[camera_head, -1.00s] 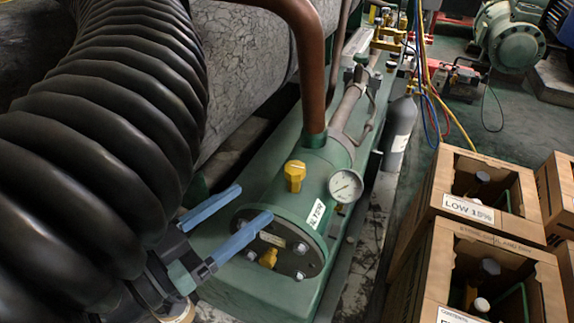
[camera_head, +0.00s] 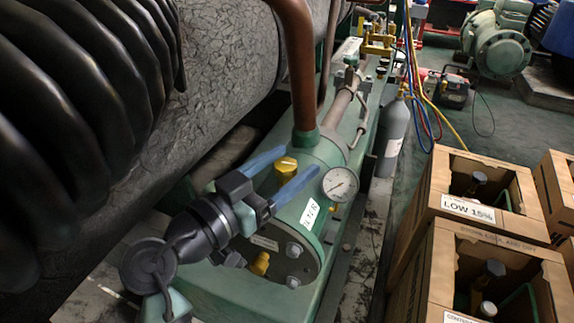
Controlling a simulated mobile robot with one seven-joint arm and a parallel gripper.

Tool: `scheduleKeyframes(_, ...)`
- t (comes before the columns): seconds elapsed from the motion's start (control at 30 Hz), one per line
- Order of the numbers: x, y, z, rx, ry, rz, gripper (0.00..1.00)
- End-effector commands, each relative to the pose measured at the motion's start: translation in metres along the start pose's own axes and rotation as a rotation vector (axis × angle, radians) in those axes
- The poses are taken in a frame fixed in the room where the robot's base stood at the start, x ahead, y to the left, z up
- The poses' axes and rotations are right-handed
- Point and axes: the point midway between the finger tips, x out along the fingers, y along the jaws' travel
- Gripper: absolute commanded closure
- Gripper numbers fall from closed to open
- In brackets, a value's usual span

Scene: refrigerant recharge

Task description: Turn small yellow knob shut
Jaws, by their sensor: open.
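A yellow knob (camera_head: 286,164) stands on top of the green cylinder (camera_head: 325,152). My gripper (camera_head: 300,161) has two blue fingers spread apart over the top of the cylinder. The upper knob shows between the fingers near their tips. The fingers hold nothing. I cannot tell how far above or in front of the knob they are.
A round gauge (camera_head: 340,184) is close to the right fingertip. A brown pipe (camera_head: 302,75) rises just behind the fingers. Open cartons (camera_head: 467,207) with bottles stand at right, and a grey bottle (camera_head: 391,135) with coloured hoses stands behind.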

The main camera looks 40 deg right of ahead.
Motion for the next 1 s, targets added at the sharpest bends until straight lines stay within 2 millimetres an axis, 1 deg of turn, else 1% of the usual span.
scheduleKeyframes(0.03,-0.0001,0.0,0.0,0.0,0.0,0.0,0.34)
scheduleKeyframes(0.07,-0.0001,0.0,0.0,0.0,0.0,0.0,0.4)
scheduleKeyframes(0.1,-0.0002,0.0,0.0001,0.0,0.0,0.0,0.47)
scheduleKeyframes(0.17,-0.0002,0.0,0.0001,0.0,0.0,0.0,0.58)
scheduleKeyframes(0.2,-0.0003,0.0,0.0001,0.0,0.0,0.0,0.65)
scheduleKeyframes(0.4,-0.0004,0.0,0.0002,0.0,0.0,0.0,1.0)
scheduleKeyframes(0.57,-0.0003,-0.0002,0.0007,0.0,0.0,0.006,1.0)
scheduleKeyframes(0.8,0.0003,-0.0005,0.0028,-0.002,-0.001,0.111,1.0)
scheduleKeyframes(1.0,-0.0003,0.0004,0.0009,-0.002,-0.001,0.141,1.0)
